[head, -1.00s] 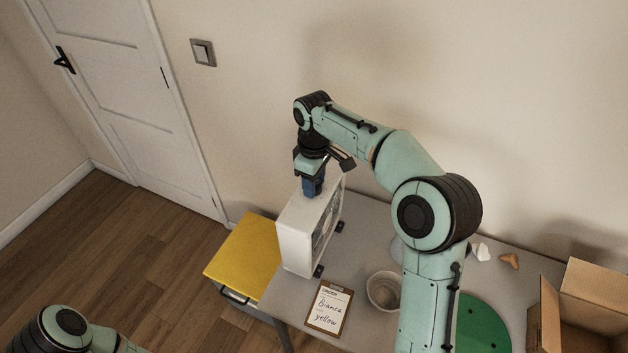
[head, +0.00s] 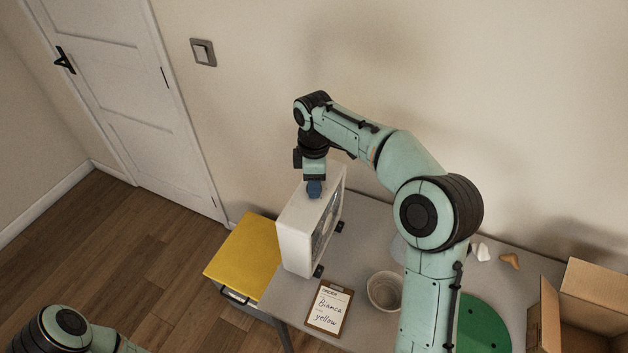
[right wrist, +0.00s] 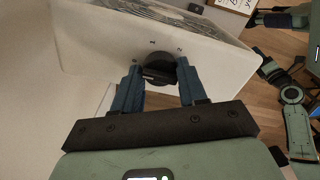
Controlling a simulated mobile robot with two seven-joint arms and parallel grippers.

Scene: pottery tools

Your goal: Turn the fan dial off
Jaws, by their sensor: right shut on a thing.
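The fan (head: 297,236) is a white box standing upright on the table, its grille facing right in the head view. Its black dial (right wrist: 158,70) is on the top face, with the marks 1 and 2 legible beside it in the right wrist view and another mark at the left partly hidden by a finger. My right gripper (head: 314,188) points down at the fan's top; its blue fingers (right wrist: 157,84) are shut on the dial, one on each side. I cannot tell which mark the dial points to. My left gripper is not in view; part of my left arm shows at the lower left.
A clipboard (head: 328,308) and a bowl (head: 384,291) stand near the fan on the grey table (head: 292,304). A green disc (head: 482,330) and an open cardboard box (head: 594,297) are at the right. A yellow-topped cabinet (head: 243,256) stands left of the table.

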